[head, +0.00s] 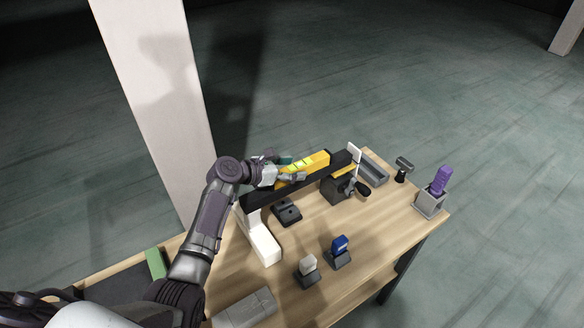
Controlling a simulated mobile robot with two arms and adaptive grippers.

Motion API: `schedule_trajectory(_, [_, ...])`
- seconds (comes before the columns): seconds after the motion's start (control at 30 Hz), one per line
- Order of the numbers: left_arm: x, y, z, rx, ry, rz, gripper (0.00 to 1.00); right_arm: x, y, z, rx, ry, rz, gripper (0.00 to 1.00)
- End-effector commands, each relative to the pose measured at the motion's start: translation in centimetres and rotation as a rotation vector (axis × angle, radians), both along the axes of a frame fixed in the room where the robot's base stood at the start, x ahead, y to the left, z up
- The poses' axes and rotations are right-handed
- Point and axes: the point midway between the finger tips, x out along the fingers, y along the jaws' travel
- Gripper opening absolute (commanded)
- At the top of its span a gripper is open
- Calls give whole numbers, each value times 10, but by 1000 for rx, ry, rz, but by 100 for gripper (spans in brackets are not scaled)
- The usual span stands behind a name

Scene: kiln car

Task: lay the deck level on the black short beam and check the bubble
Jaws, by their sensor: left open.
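The yellow deck level (318,160) lies lengthwise along the top of the black short beam (262,198). Its pale yellow-green vial area shows, but the bubble is too small to read. My left gripper (292,177) is open at the near-left end of the level, its fingers beside it. Whether the fingers touch the level cannot be told. My gripper hides part of the level's left end and part of the beam. The right gripper is not in view.
A white support (262,243) is under the beam's left end. A black clamp (336,190) stands under its right part. A purple-handled tool in a grey holder (430,204), a blue item (340,245) and a grey box (245,309) stand on the wooden table (385,225).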

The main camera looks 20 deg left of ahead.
Motion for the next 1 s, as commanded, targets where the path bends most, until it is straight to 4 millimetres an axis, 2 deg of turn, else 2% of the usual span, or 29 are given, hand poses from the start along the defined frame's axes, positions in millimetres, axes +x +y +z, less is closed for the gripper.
schedule_trajectory(0.37, [-1, 1, 1, 0, 0, 0, 64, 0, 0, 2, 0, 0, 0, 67])
schedule_trajectory(1.0, [-19, 15, 13, -1, 0, 0, 64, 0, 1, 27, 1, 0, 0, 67])
